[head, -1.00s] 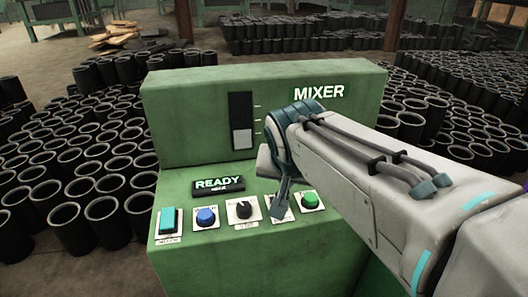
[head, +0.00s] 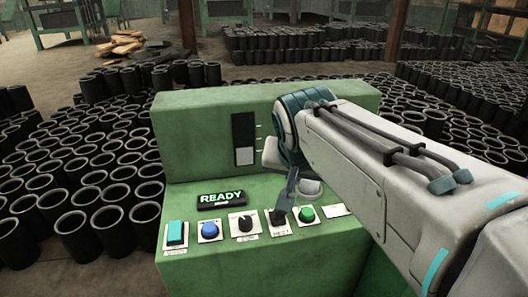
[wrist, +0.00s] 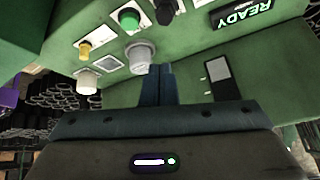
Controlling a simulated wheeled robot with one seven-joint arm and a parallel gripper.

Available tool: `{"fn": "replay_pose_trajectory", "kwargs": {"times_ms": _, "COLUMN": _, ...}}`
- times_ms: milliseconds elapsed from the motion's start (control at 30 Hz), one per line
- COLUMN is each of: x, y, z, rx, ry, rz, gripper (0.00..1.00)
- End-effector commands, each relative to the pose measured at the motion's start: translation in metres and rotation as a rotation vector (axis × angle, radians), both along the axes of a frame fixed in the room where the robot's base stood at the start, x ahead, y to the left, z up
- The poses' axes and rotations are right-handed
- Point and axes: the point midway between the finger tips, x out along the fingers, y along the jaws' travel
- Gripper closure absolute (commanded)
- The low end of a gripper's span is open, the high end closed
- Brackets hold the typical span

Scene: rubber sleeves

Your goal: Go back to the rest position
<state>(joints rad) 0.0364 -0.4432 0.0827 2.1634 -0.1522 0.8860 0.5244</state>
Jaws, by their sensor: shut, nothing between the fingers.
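My gripper (head: 286,206) hangs over the sloped control face of the green mixer panel (head: 262,107). Its slim dark fingers are together and empty; they also show in the wrist view (wrist: 157,84). In the head view they partly overlap a black control (head: 279,218), left of the green button (head: 306,214). In the wrist view a whitish knob (wrist: 138,56) lies close by the fingertips; whether they touch is unclear. My arm comes in from the right and hides the panel's upper right part.
Along the panel are a teal button (head: 176,233), a blue button (head: 210,230), a black knob (head: 244,224) and a READY display (head: 221,198). A slider (head: 244,138) is on the upright face. Many black sleeves (head: 75,225) stand around on the floor.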

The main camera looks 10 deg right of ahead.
Motion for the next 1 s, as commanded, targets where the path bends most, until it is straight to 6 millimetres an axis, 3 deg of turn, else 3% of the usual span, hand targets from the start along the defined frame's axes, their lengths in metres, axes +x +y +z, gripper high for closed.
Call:
{"fn": "replay_pose_trajectory", "kwargs": {"times_ms": 133, "x": -0.004, "y": 0.004, "z": 0.013, "rx": 0.0, "ry": -0.003, "rz": 0.004, "gripper": 1.0}}
{"fn": "replay_pose_trajectory", "kwargs": {"times_ms": 500, "x": -0.007, "y": 0.006, "z": 0.01, "rx": -0.001, "ry": 0.008, "rz": 0.017, "gripper": 1.0}}
{"fn": "replay_pose_trajectory", "kwargs": {"times_ms": 567, "x": -0.013, "y": 0.005, "z": 0.002, "rx": -0.008, "ry": 0.037, "rz": 0.043, "gripper": 1.0}}
{"fn": "replay_pose_trajectory", "kwargs": {"times_ms": 800, "x": -0.067, "y": 0.004, "z": -0.064, "rx": -0.028, "ry": 0.242, "rz": 0.27, "gripper": 1.0}}
{"fn": "replay_pose_trajectory", "kwargs": {"times_ms": 1000, "x": -0.093, "y": 0.006, "z": -0.092, "rx": -0.024, "ry": 0.318, "rz": 0.377, "gripper": 1.0}}
